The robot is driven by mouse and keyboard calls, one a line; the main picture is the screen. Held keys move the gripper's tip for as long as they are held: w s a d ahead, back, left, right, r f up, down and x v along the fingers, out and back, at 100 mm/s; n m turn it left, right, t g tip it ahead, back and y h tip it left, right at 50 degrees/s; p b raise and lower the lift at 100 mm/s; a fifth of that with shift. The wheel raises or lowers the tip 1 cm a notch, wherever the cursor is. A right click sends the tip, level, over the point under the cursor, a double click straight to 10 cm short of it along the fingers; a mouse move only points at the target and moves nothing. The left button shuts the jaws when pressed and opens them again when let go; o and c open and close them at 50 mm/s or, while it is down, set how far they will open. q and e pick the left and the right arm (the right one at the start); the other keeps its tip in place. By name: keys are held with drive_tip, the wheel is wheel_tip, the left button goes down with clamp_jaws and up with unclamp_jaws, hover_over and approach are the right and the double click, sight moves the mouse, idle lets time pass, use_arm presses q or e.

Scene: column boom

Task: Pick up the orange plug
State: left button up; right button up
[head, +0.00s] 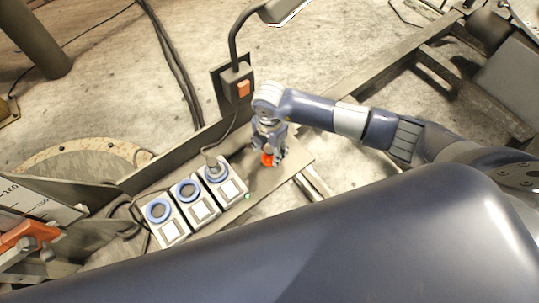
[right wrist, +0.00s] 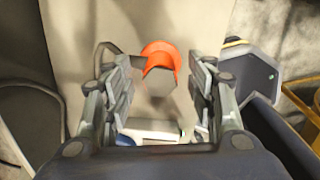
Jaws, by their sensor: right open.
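The orange plug (head: 267,159) stands on a grey plate beside the row of sockets, partly hidden by my right gripper (head: 269,155) in the head view. In the right wrist view the orange plug (right wrist: 161,57) shows between and beyond the fingertips of my right gripper (right wrist: 158,85). The fingers are apart, one on each side of it, with a visible gap to each. My left gripper is not in view.
Several blue-ringed sockets in white boxes (head: 197,202) stand left of the right gripper. A lamp post with an orange switch (head: 243,89) rises behind it. Dark cables (head: 172,62) run across the concrete floor. An orange-handled item (head: 28,234) is at far left.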

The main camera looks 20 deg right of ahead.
drive_tip(key=shift+f, duration=0.25)
drive_tip(key=c, duration=1.2)
clamp_jaws()
drive_tip(key=shift+r, duration=0.2)
drive_tip(key=shift+r, duration=0.3)
wheel_tip(320, 180, up, 2)
drive_tip(key=shift+w+r+b, duration=0.1)
drive_tip(key=shift+r+b, duration=0.1)
drive_tip(key=shift+b, duration=0.15)
drive_tip(key=s+d+r+b, duration=0.2)
drive_tip(key=s+d, duration=0.1)
drive_tip(key=s, duration=1.2)
drive_tip(key=r+p, duration=0.4)
drive_tip(key=shift+s+d+r, duration=0.2)
drive_tip(key=shift+s+r, duration=0.15)
drive_tip(key=shift+s, duration=0.05)
